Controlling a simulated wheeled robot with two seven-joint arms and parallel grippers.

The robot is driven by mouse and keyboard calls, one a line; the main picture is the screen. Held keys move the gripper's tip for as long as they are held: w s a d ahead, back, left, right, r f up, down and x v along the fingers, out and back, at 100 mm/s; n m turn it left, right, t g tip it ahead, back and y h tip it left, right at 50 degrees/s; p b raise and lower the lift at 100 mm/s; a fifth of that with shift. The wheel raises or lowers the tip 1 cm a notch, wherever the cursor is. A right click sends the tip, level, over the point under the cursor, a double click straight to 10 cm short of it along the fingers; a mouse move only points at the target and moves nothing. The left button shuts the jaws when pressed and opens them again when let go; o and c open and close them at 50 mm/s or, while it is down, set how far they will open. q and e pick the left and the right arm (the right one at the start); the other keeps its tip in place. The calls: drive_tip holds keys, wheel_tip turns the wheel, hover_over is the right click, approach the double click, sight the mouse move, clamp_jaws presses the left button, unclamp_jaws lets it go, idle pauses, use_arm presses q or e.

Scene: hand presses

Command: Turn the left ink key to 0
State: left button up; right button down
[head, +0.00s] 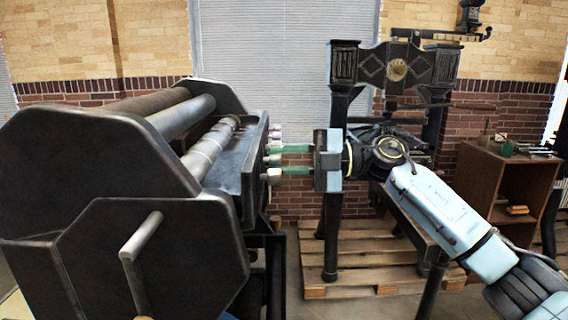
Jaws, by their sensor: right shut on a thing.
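Several small pale ink keys (275,127) stick out in a row from the right edge of the dark press (105,240) at the left. My right gripper (272,160) reaches in from the right, level with this row. Its two green fingers point left at the near part of the row and are shut on an ink key between their tips. The fingers partly hide the keys there. I cannot read any marks or numbers, so the key's setting cannot be told. My left gripper is not in view.
The press has long rollers (204,151) and a side handle (141,236) near me. A tall dark hand press (343,75) stands on a wooden pallet (357,271) behind my right arm. A wooden cabinet (478,182) stands at the right.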

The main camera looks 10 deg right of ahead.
drive_tip(key=n+b, duration=0.4)
drive_tip(key=n, duration=0.4)
drive_tip(key=shift+n, duration=0.3)
idle(0.5)
drive_tip(key=c, duration=1.2)
unclamp_jaws()
drive_tip(key=shift+c, duration=0.2)
drive_tip(key=shift+d, duration=0.1)
drive_tip(key=b+v, duration=0.2)
drive_tip(key=v, duration=1.1)
drive_tip(key=shift+d, duration=0.15)
